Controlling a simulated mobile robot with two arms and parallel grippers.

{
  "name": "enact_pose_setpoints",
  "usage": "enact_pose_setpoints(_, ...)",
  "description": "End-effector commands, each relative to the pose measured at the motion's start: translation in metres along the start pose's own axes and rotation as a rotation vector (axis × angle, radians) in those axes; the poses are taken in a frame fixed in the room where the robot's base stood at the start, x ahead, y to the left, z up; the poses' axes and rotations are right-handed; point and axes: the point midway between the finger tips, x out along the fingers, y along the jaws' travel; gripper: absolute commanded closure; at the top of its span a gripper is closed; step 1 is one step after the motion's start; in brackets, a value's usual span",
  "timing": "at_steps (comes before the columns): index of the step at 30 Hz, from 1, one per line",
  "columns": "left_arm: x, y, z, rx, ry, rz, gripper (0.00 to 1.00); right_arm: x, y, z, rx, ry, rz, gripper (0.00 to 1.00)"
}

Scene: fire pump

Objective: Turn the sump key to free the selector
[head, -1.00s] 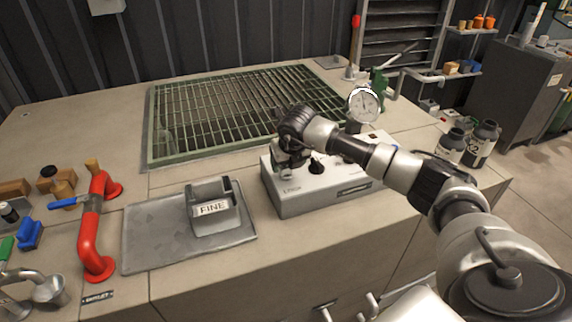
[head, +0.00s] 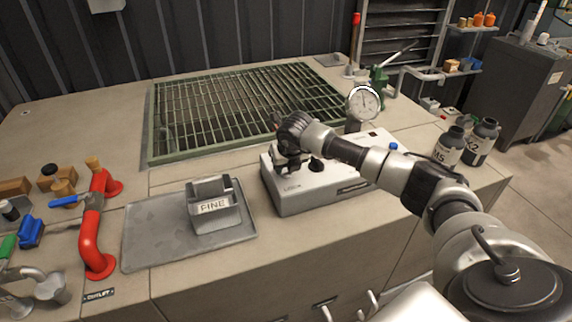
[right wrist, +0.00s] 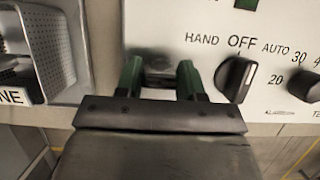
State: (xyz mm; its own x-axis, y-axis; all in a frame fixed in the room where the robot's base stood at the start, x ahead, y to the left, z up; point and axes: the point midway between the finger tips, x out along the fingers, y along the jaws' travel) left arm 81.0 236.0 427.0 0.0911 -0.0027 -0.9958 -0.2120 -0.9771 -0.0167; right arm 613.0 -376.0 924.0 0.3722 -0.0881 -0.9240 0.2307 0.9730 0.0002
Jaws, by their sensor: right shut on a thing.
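The grey control box (head: 320,190) stands on the counter's front right. My right gripper (head: 290,162) is over the left part of its top. In the right wrist view its two green fingertips (right wrist: 160,82) are closed around a small metal piece (right wrist: 158,64), apparently the sump key. It is blurred and mostly hidden, so its angle cannot be told. The black selector knob (head: 316,165) is just right of the gripper. In the right wrist view the knob (right wrist: 236,79) sits under HAND, OFF and AUTO, its white mark at the upper right. My left gripper is out of view.
A grey FINE holder (head: 215,205) stands on a metal plate (head: 150,237) left of the box. A green grating (head: 225,110) lies behind. A round gauge (head: 364,103) rises behind the box. Red pipe (head: 92,235) is at left, and two dark bottles (head: 481,142) at right.

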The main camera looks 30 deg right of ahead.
Motion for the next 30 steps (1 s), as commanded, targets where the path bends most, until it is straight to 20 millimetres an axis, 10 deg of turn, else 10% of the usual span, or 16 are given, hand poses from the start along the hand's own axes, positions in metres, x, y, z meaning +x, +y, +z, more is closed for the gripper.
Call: enact_pose_setpoints(30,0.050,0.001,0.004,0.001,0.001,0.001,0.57,0.001,0.000,0.001,-0.665,-0.004,0.278,0.85)
